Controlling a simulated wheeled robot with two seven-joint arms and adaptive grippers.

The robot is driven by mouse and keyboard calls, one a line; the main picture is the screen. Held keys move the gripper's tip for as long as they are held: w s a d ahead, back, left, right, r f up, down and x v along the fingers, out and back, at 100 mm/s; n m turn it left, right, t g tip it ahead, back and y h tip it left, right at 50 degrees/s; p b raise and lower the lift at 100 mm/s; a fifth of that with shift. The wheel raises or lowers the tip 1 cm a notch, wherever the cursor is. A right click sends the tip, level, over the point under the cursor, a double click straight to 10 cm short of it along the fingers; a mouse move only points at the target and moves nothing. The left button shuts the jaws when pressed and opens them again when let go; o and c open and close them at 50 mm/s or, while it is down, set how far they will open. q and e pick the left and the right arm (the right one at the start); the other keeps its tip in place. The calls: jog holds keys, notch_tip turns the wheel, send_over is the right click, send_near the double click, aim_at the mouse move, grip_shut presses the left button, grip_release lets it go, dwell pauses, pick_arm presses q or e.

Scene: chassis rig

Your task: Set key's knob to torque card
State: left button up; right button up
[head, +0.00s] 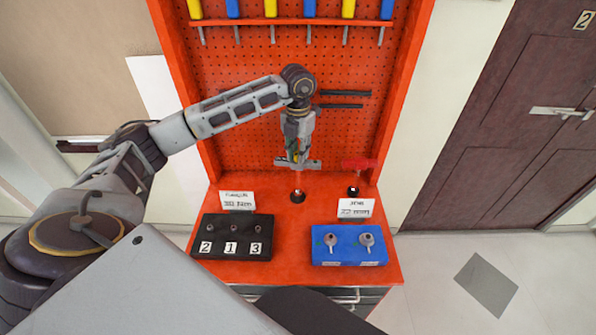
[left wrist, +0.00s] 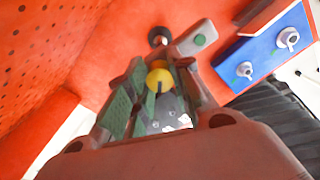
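The key stands upright over a dark hole in the red bench, with a grey crossbar (head: 312,165) and a thin shank below it. Its yellow knob (left wrist: 158,77) shows in the left wrist view between the fingertips. My left gripper (head: 298,152) points down over the key from above. Its green-padded fingers (left wrist: 157,84) sit close against the knob on both sides and look shut on it. The knob's setting cannot be read. A white card (head: 237,201) stands at left, seemingly reading 38 or 30 Nm. Another card (head: 356,208) at right has blurred text. My right gripper is not in view.
A black block (head: 209,249) numbered 2, 1, 3 lies front left. A blue block (head: 349,259) with two grey pieces lies front right. A red-handled tool (head: 358,164) stands right of the key. A pegboard (head: 245,60) with hanging screwdrivers rises behind.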

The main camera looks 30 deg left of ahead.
pick_arm(q)
jog(key=shift+m, duration=0.3)
dwell(0.4)
jog(key=shift+m+b, duration=0.45)
jog(key=shift+m, duration=1.15)
jog(key=shift+m+b, duration=0.4)
jog(key=shift+m, duration=1.4)
jog(key=o, duration=0.7)
jog(key=shift+r+p, duration=1.85)
jog(key=shift+r, duration=1.15)
jog(key=shift+f, duration=0.1)
